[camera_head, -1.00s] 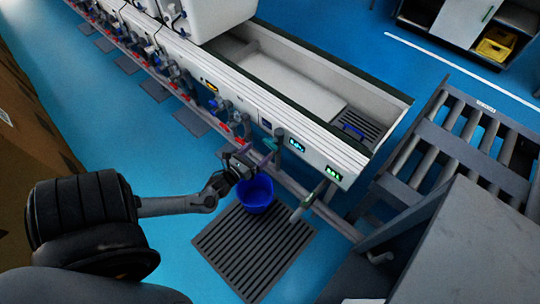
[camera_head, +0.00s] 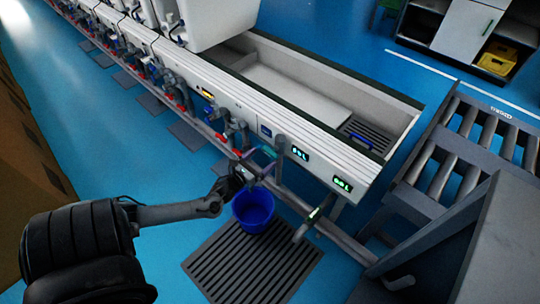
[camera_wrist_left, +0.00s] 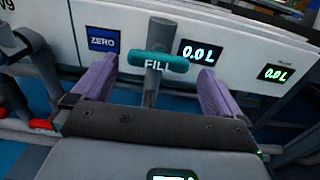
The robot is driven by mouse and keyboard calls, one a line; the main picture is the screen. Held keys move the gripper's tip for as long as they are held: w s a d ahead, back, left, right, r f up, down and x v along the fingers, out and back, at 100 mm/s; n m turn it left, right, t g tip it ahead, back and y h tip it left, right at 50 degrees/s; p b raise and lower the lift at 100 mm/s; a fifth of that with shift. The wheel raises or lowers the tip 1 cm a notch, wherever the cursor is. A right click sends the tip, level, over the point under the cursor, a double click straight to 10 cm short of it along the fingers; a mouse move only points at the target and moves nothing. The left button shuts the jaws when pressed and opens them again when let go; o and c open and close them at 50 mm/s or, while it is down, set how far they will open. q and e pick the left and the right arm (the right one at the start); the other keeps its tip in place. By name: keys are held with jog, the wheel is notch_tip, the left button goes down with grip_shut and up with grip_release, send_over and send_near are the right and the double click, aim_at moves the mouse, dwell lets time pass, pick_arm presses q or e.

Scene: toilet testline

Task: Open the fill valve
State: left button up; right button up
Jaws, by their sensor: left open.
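The fill valve has a teal handle marked FILL (camera_wrist_left: 158,63) on a grey stem (camera_wrist_left: 153,88), at the front of the white test bench. In the left wrist view the handle lies crosswise, between and slightly beyond the purple fingers of my left gripper (camera_wrist_left: 158,85). The fingers are open, with a gap on each side of the stem. In the head view, my left gripper (camera_head: 260,167) is at the bench front, above the blue bucket (camera_head: 253,208), and partly covers the valve. My right gripper is not in view.
A ZERO button (camera_wrist_left: 102,40) and a display reading 0.0 L (camera_wrist_left: 201,53) flank the handle. A floor grate (camera_head: 250,265) lies below, and a roller conveyor (camera_head: 480,150) stands to the right.

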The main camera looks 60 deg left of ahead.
aim_at(268, 153)
pick_arm(q)
jog(key=shift+b+x, duration=1.15)
jog(key=shift+x, duration=1.6)
jog(key=shift+c, duration=0.5)
jog(key=c, duration=0.6)
jog(key=shift+r+n+p, duration=0.15)
jog(key=shift+n+p, duration=0.55)
jog(key=shift+p, duration=0.05)
jog(key=shift+a+n+p, duration=0.1)
jog(key=shift+n+p, duration=0.85)
jog(key=shift+n, duration=0.25)
jog(key=shift+n+p, duration=0.65)
jog(key=shift+n, duration=0.45)
jog(key=shift+a+n+p, duration=0.1)
jog(key=shift+n+p, duration=0.35)
jog(key=shift+n, duration=0.85)
jog(key=shift+f, duration=0.2)
